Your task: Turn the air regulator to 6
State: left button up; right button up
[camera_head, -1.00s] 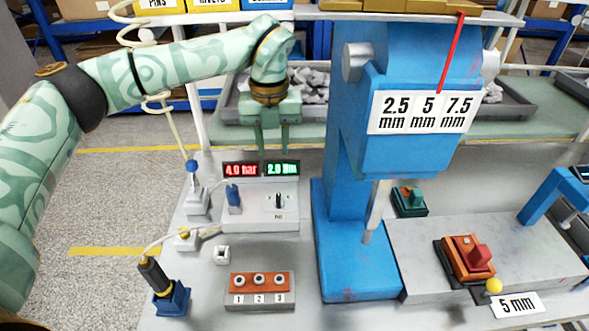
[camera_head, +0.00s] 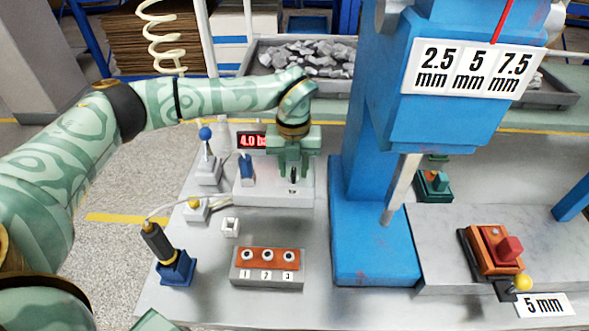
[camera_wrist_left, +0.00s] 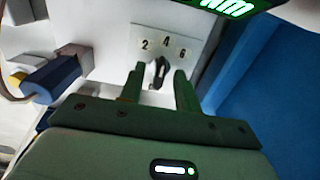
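The air regulator's dark knob (camera_wrist_left: 159,72) shows in the left wrist view, below a plate (camera_wrist_left: 165,43) marked 2, 4 and 6. It appears to point near 4. The knob sits on the grey control box (camera_head: 270,199) in the head view. The red readout (camera_head: 251,141) there shows 4.0, its right end hidden by my gripper. My left gripper (camera_head: 293,178) is over the box, pointing down. In the left wrist view its open fingers (camera_wrist_left: 158,84) stand either side of the knob, with gaps showing.
A blue press (camera_head: 368,235) stands just right of the box. A blue part (camera_head: 246,168) on the box and a blue-knobbed lever (camera_head: 207,150) are to the left. A three-button block (camera_head: 267,268) and a small white block (camera_head: 230,227) are in front.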

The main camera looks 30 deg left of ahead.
pick_arm(q)
jog(key=shift+f, duration=0.2)
jog(key=shift+c, duration=0.3)
grip_shut()
jog(key=shift+r, duration=0.1)
